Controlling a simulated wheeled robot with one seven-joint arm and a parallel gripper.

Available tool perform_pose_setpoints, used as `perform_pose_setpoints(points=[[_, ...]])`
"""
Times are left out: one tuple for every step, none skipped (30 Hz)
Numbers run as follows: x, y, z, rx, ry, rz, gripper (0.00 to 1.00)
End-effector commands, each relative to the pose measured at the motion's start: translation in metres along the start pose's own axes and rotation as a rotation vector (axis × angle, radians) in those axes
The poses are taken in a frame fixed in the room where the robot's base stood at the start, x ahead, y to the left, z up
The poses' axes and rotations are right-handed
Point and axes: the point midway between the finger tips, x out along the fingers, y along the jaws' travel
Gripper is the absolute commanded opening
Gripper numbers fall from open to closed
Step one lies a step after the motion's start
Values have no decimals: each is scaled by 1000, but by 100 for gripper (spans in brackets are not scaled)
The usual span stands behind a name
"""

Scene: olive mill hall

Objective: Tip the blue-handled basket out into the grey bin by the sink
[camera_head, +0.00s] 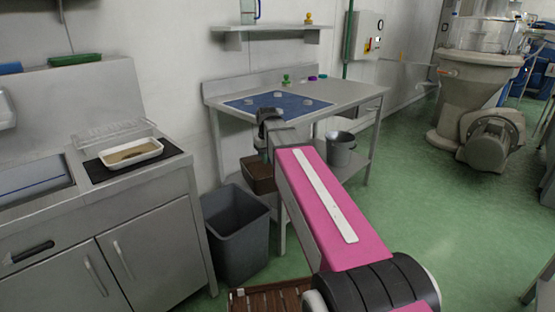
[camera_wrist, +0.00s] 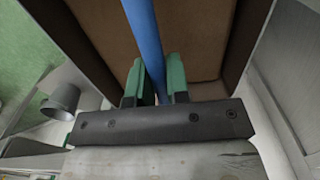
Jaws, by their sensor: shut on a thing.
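My gripper (camera_wrist: 157,84) is shut on the blue handle (camera_wrist: 143,38) of the basket; its green fingers sit on either side of the handle. The basket (camera_wrist: 208,30) fills the top of the wrist view as a brown box with darker walls. In the head view the basket (camera_head: 258,177) hangs below my wrist, partly hidden by my arm. I cannot make out any loose contents in it. The grey bin (camera_head: 236,240) stands on the floor beside the sink cabinet, its open top facing up. In the head view the basket appears just above and right of the bin's far rim.
The sink counter (camera_head: 165,168) at the left bears a white tray (camera_head: 130,152) on a dark mat. A steel table (camera_head: 350,92) with a blue mat (camera_head: 245,104) stands behind my arm. A metal bucket (camera_head: 340,152) sits on its lower shelf. A slatted wooden thing (camera_head: 268,299) lies at the bottom.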

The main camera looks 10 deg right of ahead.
Motion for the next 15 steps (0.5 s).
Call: perform_pose_setpoints(points=[[5, -6, -20, -45, 0, 0, 0], [9, -10, -29, -75, 0, 0, 0], [14, -15, -40, -115, -1, 0, 0], [18, -19, -49, -146, -1, 0, 0], [22, -24, -59, -178, -1, 0, 0], [28, -31, -71, -222, -1, 0, 0], [33, -36, -80, -254, -1, 0, 0], [38, -41, -89, -288, -1, 0, 0], [44, -48, -101, -332, -1, 0, 0], [48, -54, -110, -365, -1, 0, 0], [53, -59, -118, -398, -1, 0, 0], [60, -67, -130, -441, -1, 0, 0], [66, -73, -138, -473, -1, 0, 0], [70, -78, -146, -503, -1, 0, 0], [77, -86, -156, -544, -1, 0, 0]])
